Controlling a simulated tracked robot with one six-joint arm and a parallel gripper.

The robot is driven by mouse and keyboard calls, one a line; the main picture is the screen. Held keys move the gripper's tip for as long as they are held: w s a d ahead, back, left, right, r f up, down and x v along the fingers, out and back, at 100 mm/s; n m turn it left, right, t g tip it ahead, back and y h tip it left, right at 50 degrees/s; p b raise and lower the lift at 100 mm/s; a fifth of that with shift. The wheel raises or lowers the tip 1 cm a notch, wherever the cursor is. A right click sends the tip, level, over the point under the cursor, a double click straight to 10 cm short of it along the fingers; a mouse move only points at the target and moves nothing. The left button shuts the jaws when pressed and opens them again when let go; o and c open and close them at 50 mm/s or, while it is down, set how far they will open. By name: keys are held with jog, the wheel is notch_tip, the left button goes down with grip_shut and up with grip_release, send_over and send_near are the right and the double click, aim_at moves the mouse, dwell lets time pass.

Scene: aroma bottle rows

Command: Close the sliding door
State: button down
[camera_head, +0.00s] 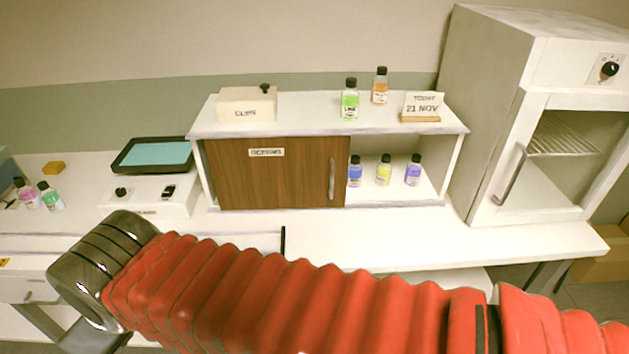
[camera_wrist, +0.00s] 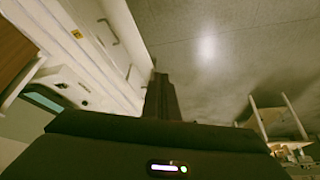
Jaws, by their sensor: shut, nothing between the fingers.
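The sliding door (camera_head: 275,178) is a brown wood panel with an upright metal handle (camera_head: 331,179) near its right edge. It covers the left part of the white cabinet (camera_head: 325,128); the right part is open. A blue bottle (camera_head: 355,172), a yellow bottle (camera_head: 383,170) and a purple bottle (camera_head: 413,170) stand in the open part. My gripper (camera_wrist: 161,82) shows in the wrist view as dark fingers shut together, with nothing held, over the floor beside the desk. In the head view my red arm crosses the foreground; the gripper itself cannot be made out there.
A box (camera_head: 247,106), a green bottle (camera_head: 350,100), an orange bottle (camera_head: 380,87) and a date sign (camera_head: 423,105) stand on the cabinet top. A white oven-like unit (camera_head: 480,120) stands close on the right. A scale (camera_head: 150,190) is at left. The desk (camera_head: 370,240) is clear in front.

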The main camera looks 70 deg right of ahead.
jog(key=shift+d, duration=0.1)
jog(key=w+d+r+m+g+h, duration=0.1)
jog(key=w+d+m+g+h, duration=0.3)
jog(key=d, duration=0.9)
jog(key=w+d+m+g, duration=0.15)
jog(key=d+m, duration=0.35)
jog(key=d, duration=0.7)
jog(key=s+d+f+m+g, duration=0.1)
jog(key=s+d+m, duration=0.1)
jog(key=d, duration=0.7)
jog(key=s+d+f+m+g+h, duration=0.1)
jog(key=s+d+f+m+g, duration=0.1)
jog(key=d, duration=0.7)
jog(key=s+d+f+m+g, duration=0.1)
jog(key=s+d+f+m, duration=0.1)
jog(key=d, duration=0.7)
jog(key=shift+s+d+m+g+h, duration=0.15)
jog(key=shift+s+m+g+h, duration=0.25)
jog(key=shift+s+m, duration=0.4)
jog(key=shift+w+f, duration=0.1)
jog(key=shift+f, duration=0.1)
